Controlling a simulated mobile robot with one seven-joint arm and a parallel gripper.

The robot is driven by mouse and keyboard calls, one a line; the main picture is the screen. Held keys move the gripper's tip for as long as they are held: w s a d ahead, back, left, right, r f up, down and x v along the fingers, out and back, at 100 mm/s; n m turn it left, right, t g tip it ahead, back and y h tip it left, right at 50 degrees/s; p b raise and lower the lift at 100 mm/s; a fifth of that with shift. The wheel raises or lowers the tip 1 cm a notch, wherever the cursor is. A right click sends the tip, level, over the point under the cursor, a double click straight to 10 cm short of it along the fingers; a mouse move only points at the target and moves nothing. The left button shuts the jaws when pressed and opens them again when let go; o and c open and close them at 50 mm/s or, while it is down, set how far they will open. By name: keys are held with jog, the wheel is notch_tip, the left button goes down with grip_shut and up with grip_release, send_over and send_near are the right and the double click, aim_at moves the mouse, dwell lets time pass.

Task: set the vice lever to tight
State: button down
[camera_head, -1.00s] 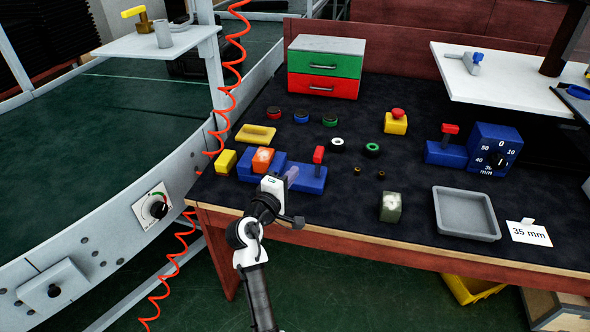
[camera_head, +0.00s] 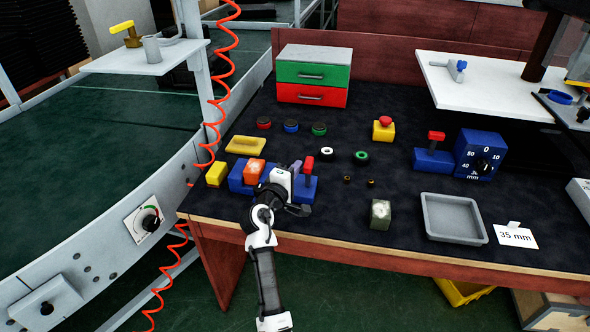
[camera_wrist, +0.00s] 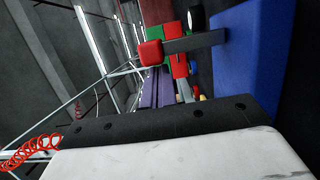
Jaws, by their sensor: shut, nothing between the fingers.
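The blue vice (camera_head: 236,177) sits near the front left of the bench, with an orange block (camera_head: 255,170) at its jaws. Its lever has a red knob (camera_head: 309,162) and stands about upright at the vice's right end. In the wrist view the red knob (camera_wrist: 151,53) is on a grey bar running to a blue body (camera_wrist: 257,60). My gripper (camera_head: 296,166) is shut and empty, just left of the knob in the head view. Its purplish fingers (camera_wrist: 154,88) show close to the knob in the wrist view; I cannot tell whether they touch. My wrist hides part of the vice.
A second blue base with a red-topped lever (camera_head: 436,136) stands right, beside a blue dial box (camera_head: 477,154). A greenish block (camera_head: 380,214), a grey tray (camera_head: 428,229) and a yellow block (camera_head: 216,174) lie nearby. A red coiled hose (camera_head: 213,140) hangs left of the bench.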

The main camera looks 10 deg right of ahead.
jog(key=shift+s+d+r+m, duration=0.2)
jog(key=shift+d+m, duration=0.25)
jog(key=shift+m, duration=0.15)
jog(key=shift+s+d+r+m+g, duration=0.1)
jog(key=shift+d+m+g, duration=0.05)
jog(key=shift+d+m, duration=0.3)
jog(key=shift+s+d+r+m+g, duration=0.15)
jog(key=shift+d+m, duration=0.1)
jog(key=shift+m, duration=0.3)
jog(key=d+m, duration=0.1)
jog(key=d+m+y, duration=0.1)
jog(key=m, duration=0.1)
jog(key=shift+s+d+f+p, duration=0.15)
jog(key=shift+s+d+p, duration=0.15)
jog(key=shift+s+p, duration=0.1)
jog(key=shift+s+d+f+m+y, duration=0.2)
jog(key=shift+d+f+m+y, duration=0.25)
jog(key=shift+d+m, duration=0.45)
jog(key=shift+s+d+f+m+y, duration=0.2)
jog(key=shift+d+f+m+y, duration=0.3)
jog(key=shift+m, duration=0.65)
jog(key=shift+s+d+f+m+y, duration=0.2)
jog(key=shift+d+f+m+y, duration=0.25)
jog(key=shift+d+m, duration=0.45)
jog(key=shift+a+m, duration=0.15)
jog(key=shift+m, duration=0.1)
jog(key=shift+s, duration=0.1)
